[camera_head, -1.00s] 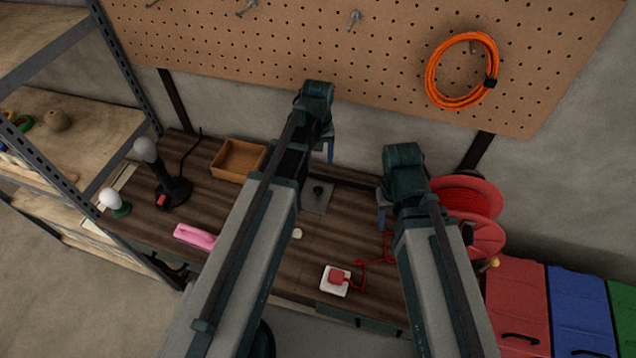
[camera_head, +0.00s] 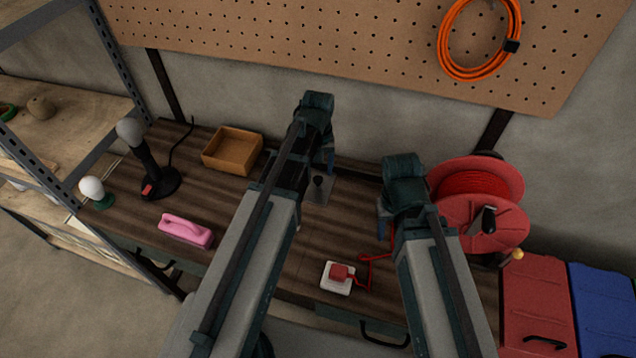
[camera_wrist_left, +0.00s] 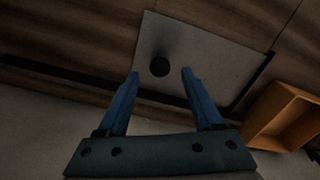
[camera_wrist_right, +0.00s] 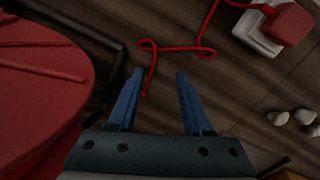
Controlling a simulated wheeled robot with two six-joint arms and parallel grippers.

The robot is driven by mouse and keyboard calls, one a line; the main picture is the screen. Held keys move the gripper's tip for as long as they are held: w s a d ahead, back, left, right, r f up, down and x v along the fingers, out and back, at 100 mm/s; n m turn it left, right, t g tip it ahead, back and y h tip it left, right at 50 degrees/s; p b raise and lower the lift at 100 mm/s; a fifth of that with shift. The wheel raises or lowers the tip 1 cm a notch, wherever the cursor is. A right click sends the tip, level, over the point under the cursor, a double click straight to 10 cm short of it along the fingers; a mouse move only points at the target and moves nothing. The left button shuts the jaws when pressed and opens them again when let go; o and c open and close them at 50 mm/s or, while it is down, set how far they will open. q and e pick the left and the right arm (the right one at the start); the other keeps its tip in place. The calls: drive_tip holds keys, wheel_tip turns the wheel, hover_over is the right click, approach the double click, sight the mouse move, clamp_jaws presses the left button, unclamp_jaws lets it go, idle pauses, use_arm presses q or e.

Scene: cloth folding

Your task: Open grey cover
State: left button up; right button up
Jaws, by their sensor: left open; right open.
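The grey cover (camera_head: 322,190) is a flat square plate in the tabletop with a dark round knob (camera_wrist_left: 160,67). In the head view my left arm partly hides it. In the left wrist view the cover (camera_wrist_left: 205,50) fills the upper middle, and the knob shows between the fingers. My left gripper (camera_wrist_left: 160,75) is open and empty, near the knob; I cannot tell the height gap. My right gripper (camera_wrist_right: 153,75) is open and empty over the table's right part, with a red cord ahead of its fingers.
A wooden box (camera_head: 232,150) stands left of the cover, with a pink object (camera_head: 186,230) in front. A red plug on a white socket (camera_head: 338,277) lies near the front edge. A red cable reel (camera_head: 480,200) stands at the right. Several pale stones (camera_wrist_right: 292,117) lie on the table.

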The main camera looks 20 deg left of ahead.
use_arm(q)
drive_tip(key=shift+f+b, duration=1)
drive_tip(key=shift+f, duration=0.5)
use_arm(e)
drive_tip(key=shift+f, duration=1.55)
use_arm(q)
drive_tip(key=shift+c, duration=0.3)
clamp_jaws()
